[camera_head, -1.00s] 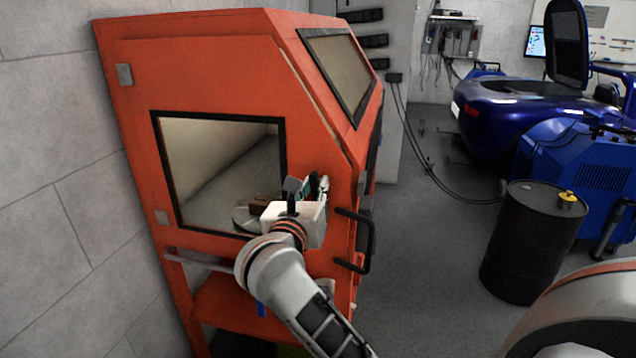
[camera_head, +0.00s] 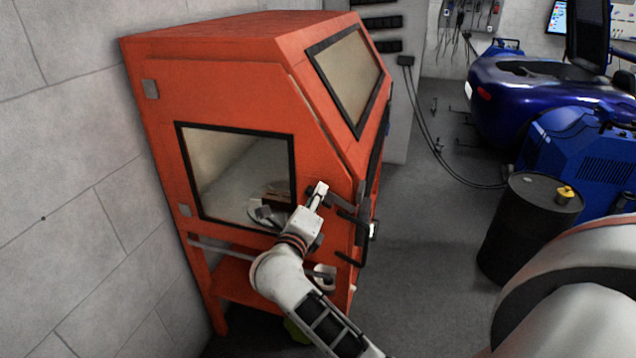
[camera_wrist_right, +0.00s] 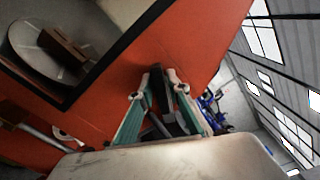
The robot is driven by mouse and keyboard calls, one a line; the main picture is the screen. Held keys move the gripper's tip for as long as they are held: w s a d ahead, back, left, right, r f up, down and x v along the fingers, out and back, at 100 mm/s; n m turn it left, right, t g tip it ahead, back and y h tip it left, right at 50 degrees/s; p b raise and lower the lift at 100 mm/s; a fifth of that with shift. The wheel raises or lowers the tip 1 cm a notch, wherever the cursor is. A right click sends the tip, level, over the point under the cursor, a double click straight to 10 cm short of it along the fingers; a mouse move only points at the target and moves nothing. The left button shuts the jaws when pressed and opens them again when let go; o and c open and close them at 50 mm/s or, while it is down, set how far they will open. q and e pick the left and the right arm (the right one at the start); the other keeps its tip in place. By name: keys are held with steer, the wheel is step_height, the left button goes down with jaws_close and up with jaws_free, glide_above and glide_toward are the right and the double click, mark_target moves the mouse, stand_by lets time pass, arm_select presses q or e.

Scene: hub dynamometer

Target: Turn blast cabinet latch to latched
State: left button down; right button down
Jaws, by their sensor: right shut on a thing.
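The orange blast cabinet (camera_head: 240,96) stands against the left wall in the head view, with its glazed window facing me. My right gripper (camera_head: 326,192) is at the cabinet's front right corner, just right of the window. In the right wrist view, my right gripper (camera_wrist_right: 159,77) has its two teal-sided fingers shut on the dark latch (camera_wrist_right: 158,92) against the orange panel. The fingers hide part of the latch, and its exact angle is hard to tell. My left gripper is not in view.
A black pull handle (camera_head: 352,240) sticks out close to the right of my gripper. A black drum (camera_head: 522,232) stands to the right, in front of a blue machine (camera_head: 575,160). Grey floor (camera_head: 428,260) between cabinet and drum is clear apart from a cable.

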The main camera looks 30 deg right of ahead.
steer(key=shift+f+n+p, duration=0.1)
steer(key=shift+n+p, duration=0.2)
steer(key=shift+n, duration=1)
steer(key=shift+f+n, duration=0.1)
steer(key=shift+n, duration=0.5)
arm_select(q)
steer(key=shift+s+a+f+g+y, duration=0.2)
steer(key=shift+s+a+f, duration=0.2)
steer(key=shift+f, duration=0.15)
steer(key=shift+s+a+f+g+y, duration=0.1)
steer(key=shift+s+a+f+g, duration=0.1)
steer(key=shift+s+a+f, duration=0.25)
arm_select(e)
steer(key=shift+n, duration=0.8)
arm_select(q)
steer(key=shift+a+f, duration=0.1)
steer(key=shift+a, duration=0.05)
arm_select(e)
steer(key=c, duration=1.9)
jaws_free()
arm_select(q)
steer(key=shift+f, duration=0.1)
arm_select(e)
steer(key=shift+a, duration=0.1)
